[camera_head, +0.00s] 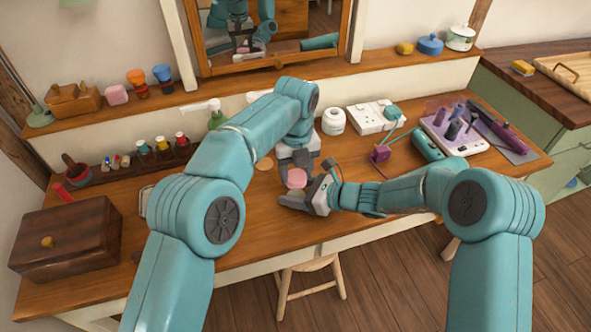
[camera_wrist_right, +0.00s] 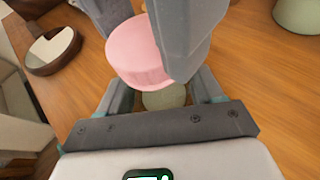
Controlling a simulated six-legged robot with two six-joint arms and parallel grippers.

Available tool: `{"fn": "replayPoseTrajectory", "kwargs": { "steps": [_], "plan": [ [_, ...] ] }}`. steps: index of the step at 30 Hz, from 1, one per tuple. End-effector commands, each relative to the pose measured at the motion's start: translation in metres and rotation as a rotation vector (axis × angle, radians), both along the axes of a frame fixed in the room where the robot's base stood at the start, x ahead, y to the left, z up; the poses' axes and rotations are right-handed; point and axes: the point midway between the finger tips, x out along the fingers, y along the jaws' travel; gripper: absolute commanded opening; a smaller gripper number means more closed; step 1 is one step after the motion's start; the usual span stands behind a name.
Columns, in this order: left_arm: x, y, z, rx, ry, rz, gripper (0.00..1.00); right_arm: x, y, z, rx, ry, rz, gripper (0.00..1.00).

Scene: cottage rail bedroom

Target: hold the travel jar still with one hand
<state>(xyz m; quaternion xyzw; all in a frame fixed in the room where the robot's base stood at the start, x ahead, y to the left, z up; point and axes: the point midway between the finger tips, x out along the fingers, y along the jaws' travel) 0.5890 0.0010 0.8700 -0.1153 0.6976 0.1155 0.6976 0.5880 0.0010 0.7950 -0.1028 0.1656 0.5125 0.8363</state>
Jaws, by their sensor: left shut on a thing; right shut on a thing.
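The travel jar, with a pale green body (camera_wrist_right: 166,97) and a round pink lid (camera_wrist_right: 138,52), is over the desk near its front edge. The pink lid also shows in the head view (camera_head: 297,178). My left gripper (camera_head: 296,167) reaches down from above and is shut on the lid, its grey fingers on either side of it. My right gripper (camera_head: 299,198) comes in from the right, lower down, and is shut on the jar's body. The fingers hide much of the body, and I cannot tell whether its base touches the desk.
A wooden box (camera_head: 66,240) stands at the desk's left end. A rack of small bottles (camera_head: 128,163) lies behind it. A white jar (camera_head: 333,121), a power strip (camera_head: 374,117) and a tray of purple tools (camera_head: 458,132) are at the right. A stool (camera_head: 311,266) stands in front.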

Motion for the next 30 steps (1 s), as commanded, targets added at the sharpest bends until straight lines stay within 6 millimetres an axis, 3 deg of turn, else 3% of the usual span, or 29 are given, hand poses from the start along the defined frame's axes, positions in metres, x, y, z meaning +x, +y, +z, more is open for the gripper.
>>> {"fn": "replayPoseTrajectory", "kwargs": {
  "steps": [6, 17, 18, 20, 30],
  "plan": [
    [-0.0001, -0.0012, 0.0005, 0.0, 0.0, -0.374, 0.24, 0.0001, -0.0004, -0.0005, -0.001, 0.001, -0.001, 0.0],
    [-0.0001, -0.0014, 0.0006, 0.0, 0.0, -0.45, 0.24, 0.0002, -0.0005, -0.0006, -0.002, 0.001, -0.001, 0.0],
    [-0.0002, -0.0013, 0.0005, 0.0, 0.0, -0.449, 0.55, 0.0002, -0.0005, -0.0006, -0.002, 0.001, -0.001, 0.0],
    [-0.0001, -0.0014, 0.0005, 0.0, 0.0, -0.449, 0.75, 0.0002, -0.0005, -0.0006, -0.002, 0.001, -0.001, 0.0],
    [0.0007, -0.0021, 0.0078, -0.001, -0.003, -0.447, 0.77, -0.0001, 0.0001, -0.0001, 0.0, 0.0, 0.0, 0.0]
  ]
}}
